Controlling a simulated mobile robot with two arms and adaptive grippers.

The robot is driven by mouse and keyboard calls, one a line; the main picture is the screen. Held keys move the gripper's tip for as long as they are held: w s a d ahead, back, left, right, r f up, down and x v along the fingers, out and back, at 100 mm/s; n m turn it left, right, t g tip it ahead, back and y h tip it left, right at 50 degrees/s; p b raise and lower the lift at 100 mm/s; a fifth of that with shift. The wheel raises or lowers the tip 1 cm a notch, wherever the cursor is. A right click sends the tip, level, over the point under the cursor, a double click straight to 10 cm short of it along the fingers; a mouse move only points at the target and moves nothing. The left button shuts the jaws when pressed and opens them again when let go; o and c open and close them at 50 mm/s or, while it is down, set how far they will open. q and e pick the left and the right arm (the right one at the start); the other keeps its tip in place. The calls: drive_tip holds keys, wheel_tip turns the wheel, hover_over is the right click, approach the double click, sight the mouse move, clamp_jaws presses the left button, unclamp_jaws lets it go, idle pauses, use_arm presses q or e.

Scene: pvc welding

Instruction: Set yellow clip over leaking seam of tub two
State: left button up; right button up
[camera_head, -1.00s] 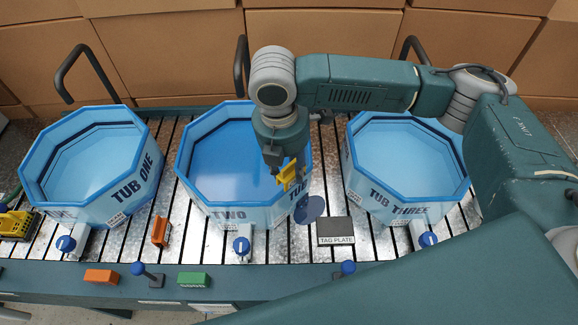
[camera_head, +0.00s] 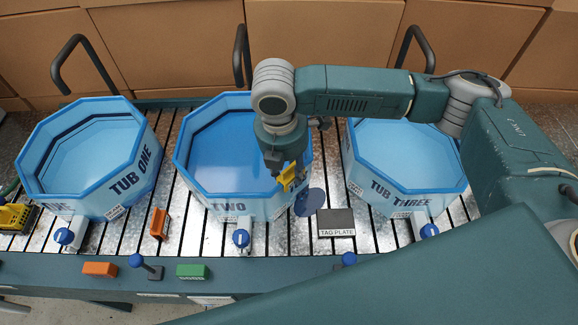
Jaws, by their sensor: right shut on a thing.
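Tub two (camera_head: 229,206) is the middle blue octagonal tub, holding darker blue water. My right gripper (camera_head: 291,172) reaches down at its front right rim and is shut on the yellow clip (camera_head: 287,179). The clip is at the rim's front right side; I cannot tell whether it touches the wall. A dark blue round patch (camera_head: 309,202) shows beside the tub's front right wall, below the clip. The gripper hides part of the rim and the seam there. My left gripper is not in view.
Tub one (camera_head: 126,186) stands left and tub three (camera_head: 395,192) right. The tag plate (camera_head: 336,223) lies right of tub two. An orange clip (camera_head: 159,224) lies on the slats; orange (camera_head: 100,269) and green (camera_head: 192,271) blocks sit at the front edge. A yellow item (camera_head: 16,217) is far left.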

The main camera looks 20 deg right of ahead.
drive_tip(key=o, duration=1.2)
drive_tip(key=shift+o, duration=0.2)
wheel_tip(320, 180, up, 12)
drive_tip(key=a, duration=0.1)
drive_tip(key=shift+s+a, duration=0.15)
drive_tip(key=shift+s, duration=0.2)
drive_tip(key=shift+f, duration=0.1)
